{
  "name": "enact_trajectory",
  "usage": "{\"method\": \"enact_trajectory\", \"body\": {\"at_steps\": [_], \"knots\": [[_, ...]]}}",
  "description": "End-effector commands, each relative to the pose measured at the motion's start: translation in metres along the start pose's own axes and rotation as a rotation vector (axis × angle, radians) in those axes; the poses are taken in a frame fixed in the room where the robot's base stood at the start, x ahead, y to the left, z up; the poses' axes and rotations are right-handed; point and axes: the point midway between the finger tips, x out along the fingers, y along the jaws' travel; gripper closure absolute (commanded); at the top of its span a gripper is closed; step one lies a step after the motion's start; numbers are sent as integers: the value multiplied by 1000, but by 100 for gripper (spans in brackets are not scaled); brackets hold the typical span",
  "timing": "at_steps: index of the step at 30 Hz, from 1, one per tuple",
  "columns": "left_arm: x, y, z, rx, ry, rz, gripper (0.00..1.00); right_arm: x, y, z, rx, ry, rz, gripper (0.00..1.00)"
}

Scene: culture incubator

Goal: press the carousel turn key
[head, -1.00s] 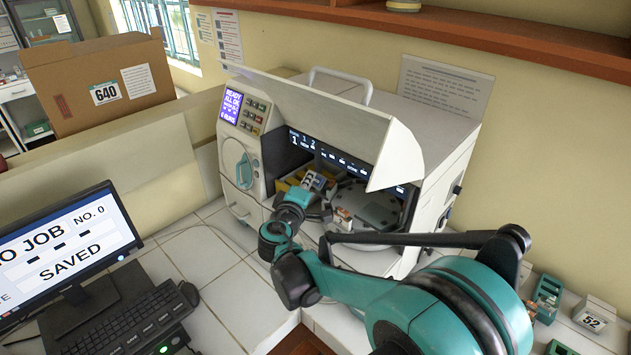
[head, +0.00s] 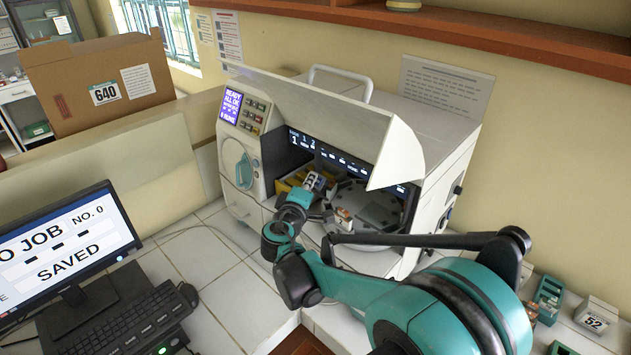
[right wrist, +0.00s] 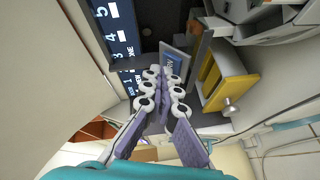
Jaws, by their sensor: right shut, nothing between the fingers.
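The white incubator (head: 400,112) stands with its front cover raised. The round grey carousel (head: 352,200) shows inside the opening. My right gripper (head: 316,180) reaches in at the left part of the opening, its fingers shut and empty. In the right wrist view the shut fingertips (right wrist: 163,76) lie in front of a blue key-like pad (right wrist: 174,64) in a grey frame. It may be the turn key; its marking is partly hidden, and I cannot tell whether the fingers touch it. My left gripper is not in view.
A yellow block (right wrist: 225,80) with a round knob sits close beside the fingers. A lit numbered strip (head: 345,160) runs across the back of the opening. The control panel (head: 245,115) is on the left front. A monitor (head: 65,250) and keyboard stand at left.

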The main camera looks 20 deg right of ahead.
Motion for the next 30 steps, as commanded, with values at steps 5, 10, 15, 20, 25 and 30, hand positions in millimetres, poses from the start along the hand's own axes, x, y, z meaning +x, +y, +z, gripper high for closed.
{"method": "enact_trajectory", "body": {"at_steps": [5, 10, 15, 20, 25, 30], "knots": [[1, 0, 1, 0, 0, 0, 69, 2, -1, 1, 0, 0, 0, 100], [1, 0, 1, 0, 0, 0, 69, 2, -1, 1, 0, -1, 0, 100], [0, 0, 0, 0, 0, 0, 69, 0, 0, 0, 0, -1, 0, 100], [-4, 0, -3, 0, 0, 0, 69, -5, 5, -4, 0, 0, 0, 100], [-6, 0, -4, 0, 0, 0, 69, -10, 8, -7, 0, 0, 0, 100], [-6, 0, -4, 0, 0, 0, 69, -10, 7, -7, 0, 0, 0, 100]]}}
